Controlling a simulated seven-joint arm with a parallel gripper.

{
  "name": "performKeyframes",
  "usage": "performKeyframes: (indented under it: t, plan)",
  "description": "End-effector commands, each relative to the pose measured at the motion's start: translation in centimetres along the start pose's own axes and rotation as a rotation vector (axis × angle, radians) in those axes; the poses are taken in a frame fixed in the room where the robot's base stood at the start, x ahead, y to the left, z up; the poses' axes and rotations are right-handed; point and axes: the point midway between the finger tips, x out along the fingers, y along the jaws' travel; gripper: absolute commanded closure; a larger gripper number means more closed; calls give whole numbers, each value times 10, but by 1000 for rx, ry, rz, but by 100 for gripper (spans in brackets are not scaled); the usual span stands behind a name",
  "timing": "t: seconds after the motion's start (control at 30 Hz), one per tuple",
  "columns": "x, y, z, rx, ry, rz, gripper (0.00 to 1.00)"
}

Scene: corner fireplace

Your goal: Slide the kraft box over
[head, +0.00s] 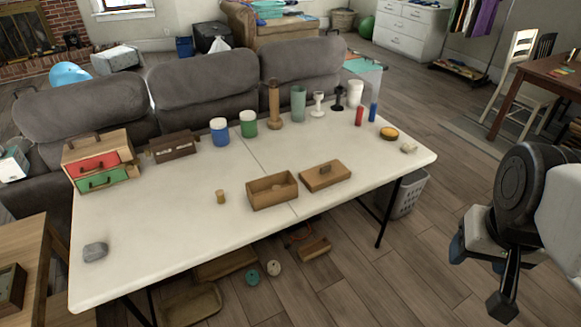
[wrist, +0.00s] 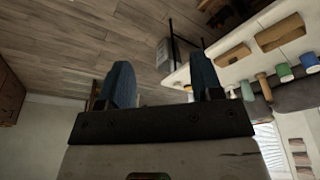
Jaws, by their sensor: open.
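No box is clearly marked as kraft. The closest match is an open brown box (head: 272,190) near the middle of the white table, with low walls and a hollow inside. Its likely lid (head: 325,175), a flat brown piece with a knob, lies just right of it. In the wrist view the open box (wrist: 280,32) and lid (wrist: 233,53) show at the upper right, seen upside down. My gripper (wrist: 160,66) is open and empty, its two blue fingers apart. In the head view it is off the table's right side, well away from both.
The white table (head: 160,235) also bears a drawer chest (head: 100,160), a dark brown box (head: 173,146), a small wooden cylinder (head: 221,197), a grey stone (head: 95,251) and several upright containers along the back. A grey basket (head: 409,194) stands below the right end. The front table area is mostly clear.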

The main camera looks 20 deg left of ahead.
Motion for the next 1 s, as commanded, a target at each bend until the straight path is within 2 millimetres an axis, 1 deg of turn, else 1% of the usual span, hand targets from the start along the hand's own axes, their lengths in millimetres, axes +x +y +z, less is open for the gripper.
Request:
performKeyframes:
  t: [0.27,0.43,0.57,0.6,0.67,0.77,0.87,0.9,0.97,1.0]
  plan:
    - [0,0,0,0,0,0,40]
    - [1,0,-4,-22,4,6,66]
    - [4,-1,-19,-110,20,28,86]
    - [5,-1,-27,-155,28,40,92]
    - [9,-2,-41,-238,42,61,100]
    - [16,-7,-72,-421,73,106,100]
    - [27,-17,-110,-648,107,160,100]
    - [33,-23,-126,-748,120,184,100]
    - [41,-32,-149,-901,140,220,100]
    - [47,-41,-164,-1004,154,243,100]
